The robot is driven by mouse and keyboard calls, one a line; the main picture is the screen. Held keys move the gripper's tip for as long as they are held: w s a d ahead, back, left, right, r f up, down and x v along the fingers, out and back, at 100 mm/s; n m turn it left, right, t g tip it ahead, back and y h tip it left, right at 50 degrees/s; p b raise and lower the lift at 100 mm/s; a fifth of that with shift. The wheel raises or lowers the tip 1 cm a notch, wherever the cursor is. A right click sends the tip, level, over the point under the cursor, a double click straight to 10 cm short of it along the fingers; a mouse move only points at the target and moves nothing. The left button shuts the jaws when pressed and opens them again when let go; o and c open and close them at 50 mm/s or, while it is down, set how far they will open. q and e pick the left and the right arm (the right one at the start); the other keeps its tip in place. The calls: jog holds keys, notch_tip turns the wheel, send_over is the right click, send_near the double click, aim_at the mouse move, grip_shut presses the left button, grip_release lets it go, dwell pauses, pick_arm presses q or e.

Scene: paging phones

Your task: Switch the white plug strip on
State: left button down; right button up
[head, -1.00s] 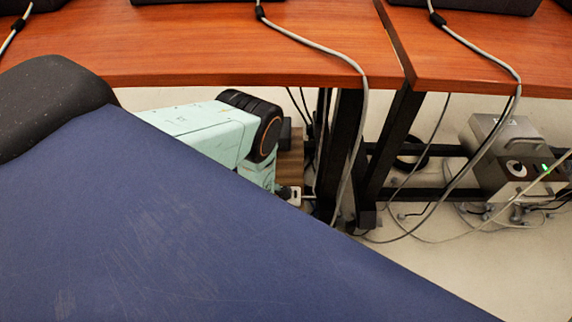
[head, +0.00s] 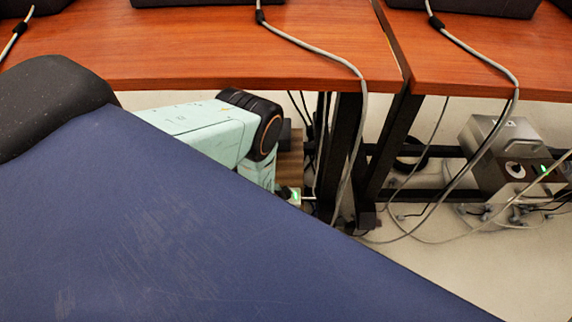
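The white plug strip (head: 295,194) is under the table, beside the dark table legs. Only a small end of it shows, with a green glow on it; the rest is hidden behind my blue body and my arm. My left arm, mint with a black joint, reaches in from the left and bends down towards the strip. A dark bit of my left gripper (head: 284,191) shows right at the strip's end, and I cannot tell whether it touches. Its fingers are mostly hidden. My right gripper is not in view.
Two wooden tabletops (head: 210,50) meet above the strip, with dark table legs (head: 345,150) below. Grey cables (head: 350,70) hang over the front edge. A metal box (head: 500,150) with a green light stands on the floor at the right, among cables. A wooden block (head: 290,155) is behind my arm.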

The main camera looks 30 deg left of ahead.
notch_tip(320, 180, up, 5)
jog(key=p, duration=0.5)
dwell(0.3)
